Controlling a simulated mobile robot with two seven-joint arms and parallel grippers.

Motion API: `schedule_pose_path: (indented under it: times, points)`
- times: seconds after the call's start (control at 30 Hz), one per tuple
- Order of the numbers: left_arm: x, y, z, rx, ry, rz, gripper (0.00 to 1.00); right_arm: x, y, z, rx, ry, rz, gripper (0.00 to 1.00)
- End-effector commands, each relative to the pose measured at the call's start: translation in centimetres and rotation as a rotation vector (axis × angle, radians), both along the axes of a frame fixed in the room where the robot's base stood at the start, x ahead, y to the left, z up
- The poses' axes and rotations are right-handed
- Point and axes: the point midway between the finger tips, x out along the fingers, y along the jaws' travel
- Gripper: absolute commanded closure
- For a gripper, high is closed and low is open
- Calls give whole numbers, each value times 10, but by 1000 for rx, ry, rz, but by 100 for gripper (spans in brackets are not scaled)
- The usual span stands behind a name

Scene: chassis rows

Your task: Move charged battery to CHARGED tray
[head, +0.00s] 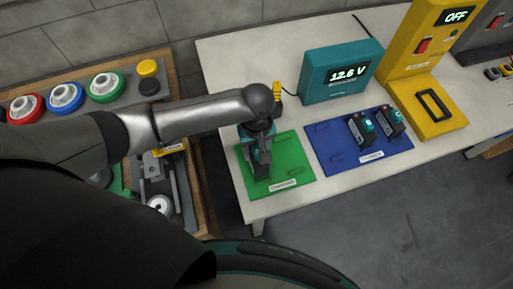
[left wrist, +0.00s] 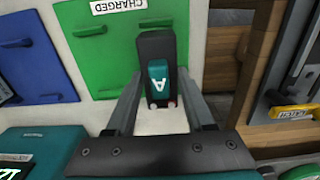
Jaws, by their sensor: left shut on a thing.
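The green tray (head: 291,157) labelled CHARGED lies on the white table; it also shows in the left wrist view (left wrist: 88,70). My left gripper (head: 259,155) points down over the left part of this tray. In the left wrist view, my left gripper (left wrist: 158,90) is shut on a black battery (left wrist: 157,44) with a teal label marked A. Whether the battery touches the tray, I cannot tell. In the head view the arm and gripper hide most of it. My right gripper is not in view.
A blue tray (head: 325,137) right of the green one holds two black-and-teal batteries (head: 362,127). Behind stand a teal meter (head: 322,86) reading 12.6 V and a yellow unit (head: 408,45) showing OFF.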

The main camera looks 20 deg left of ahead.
Motion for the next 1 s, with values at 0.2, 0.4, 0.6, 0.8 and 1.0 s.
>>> schedule_pose_path:
  times: [0.2, 0.4, 0.6, 0.8, 1.0]
  points:
    - [1, -1, -4, -2, -2, 0, 100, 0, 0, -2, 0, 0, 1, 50]
    - [1, -1, -10, -2, -2, 0, 100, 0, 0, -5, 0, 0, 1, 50]
    - [1, -1, -16, -2, -2, -1, 100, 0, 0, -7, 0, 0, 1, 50]
    - [1, -1, -19, -3, -3, -1, 43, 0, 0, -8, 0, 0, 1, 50]
    - [1, -1, -19, -2, -1, 0, 21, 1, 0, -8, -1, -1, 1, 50]
